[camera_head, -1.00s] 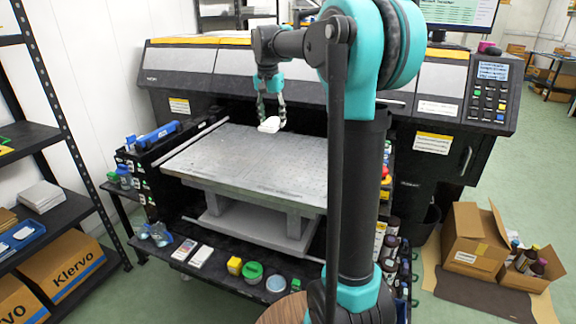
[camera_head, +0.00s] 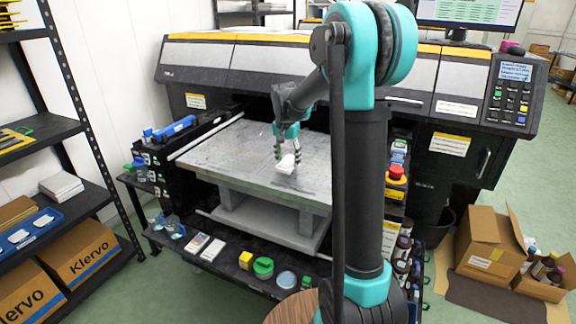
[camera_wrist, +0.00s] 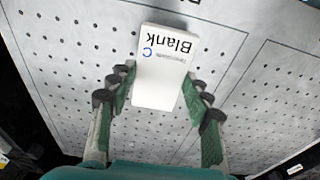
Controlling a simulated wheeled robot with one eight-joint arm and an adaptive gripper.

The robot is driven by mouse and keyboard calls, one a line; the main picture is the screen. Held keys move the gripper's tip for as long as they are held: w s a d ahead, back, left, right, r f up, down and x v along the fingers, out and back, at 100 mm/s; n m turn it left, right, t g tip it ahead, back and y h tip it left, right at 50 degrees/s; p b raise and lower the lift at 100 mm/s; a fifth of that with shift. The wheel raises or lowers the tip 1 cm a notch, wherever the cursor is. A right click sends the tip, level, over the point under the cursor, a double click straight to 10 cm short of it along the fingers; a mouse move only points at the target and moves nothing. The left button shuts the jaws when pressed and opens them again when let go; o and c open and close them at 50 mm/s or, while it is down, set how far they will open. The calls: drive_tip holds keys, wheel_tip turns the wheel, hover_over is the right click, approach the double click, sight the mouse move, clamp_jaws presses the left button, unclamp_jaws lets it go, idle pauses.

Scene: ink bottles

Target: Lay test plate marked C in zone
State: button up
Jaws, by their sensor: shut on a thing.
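My gripper (camera_head: 285,150) is shut on a small white test plate (camera_head: 287,164), held over the perforated flat bed (camera_head: 225,150) of the printer. In the wrist view the plate (camera_wrist: 160,85) sits between the green fingers of my gripper (camera_wrist: 155,88). Its face shows a blue "C" and the black word "Blank". Dark outlined rectangles mark zones on the bed; one line (camera_wrist: 245,75) runs to the right of the plate. I cannot tell whether the plate touches the bed.
The printer body (camera_head: 245,70) stands behind the bed. A front ledge holds a yellow block (camera_head: 246,260), a green round item (camera_head: 263,267) and other small items. A shelf (camera_head: 75,150) stands at left. Open cartons (camera_head: 490,245) sit on the floor at right. The bed's left part is clear.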

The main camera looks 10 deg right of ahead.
drive_tip(key=shift+f, duration=1.3)
drive_tip(key=o, duration=1.2)
drive_tip(key=shift+f, duration=0.1)
